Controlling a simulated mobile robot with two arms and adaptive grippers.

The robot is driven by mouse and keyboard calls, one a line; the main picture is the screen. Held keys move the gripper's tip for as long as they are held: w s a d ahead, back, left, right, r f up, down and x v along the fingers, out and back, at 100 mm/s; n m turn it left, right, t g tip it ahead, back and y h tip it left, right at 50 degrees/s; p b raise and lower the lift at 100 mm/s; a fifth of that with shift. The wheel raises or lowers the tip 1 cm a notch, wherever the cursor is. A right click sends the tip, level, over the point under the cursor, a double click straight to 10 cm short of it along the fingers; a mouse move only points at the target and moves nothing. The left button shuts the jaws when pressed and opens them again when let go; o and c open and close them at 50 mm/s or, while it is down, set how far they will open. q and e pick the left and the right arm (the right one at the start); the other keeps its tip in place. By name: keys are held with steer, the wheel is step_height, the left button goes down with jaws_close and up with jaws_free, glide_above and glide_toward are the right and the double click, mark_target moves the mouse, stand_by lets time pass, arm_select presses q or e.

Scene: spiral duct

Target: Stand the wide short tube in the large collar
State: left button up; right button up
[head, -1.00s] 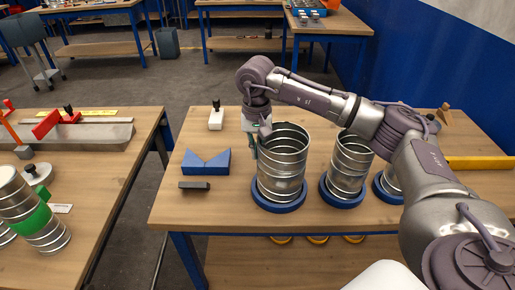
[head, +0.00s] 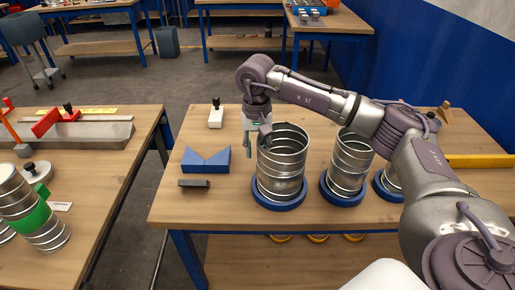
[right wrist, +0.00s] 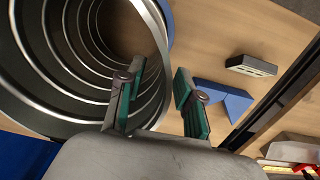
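The wide short tube (head: 283,165), ribbed metal, stands about upright in the large blue collar (head: 279,206) on the middle table. Its lower end is inside the collar's ring; whether it reaches the bottom is hidden. My right gripper (head: 256,143) is at the tube's upper left rim, fingers pointing down. In the right wrist view, its green-padded fingers (right wrist: 157,100) are apart, one over the inside of the tube (right wrist: 75,75) and one outside, with the wall between them and a gap to the outer finger. My left gripper is not in view.
Two narrower tubes stand in blue collars to the right, the nearer one (head: 350,165) close by. A blue V-block (head: 206,161), a dark bar (head: 194,184) and a white black-knobbed piece (head: 216,117) lie to the left.

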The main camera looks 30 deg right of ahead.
step_height(320, 180, up, 12)
stand_by(0.4)
steer(key=shift+f, duration=0.1)
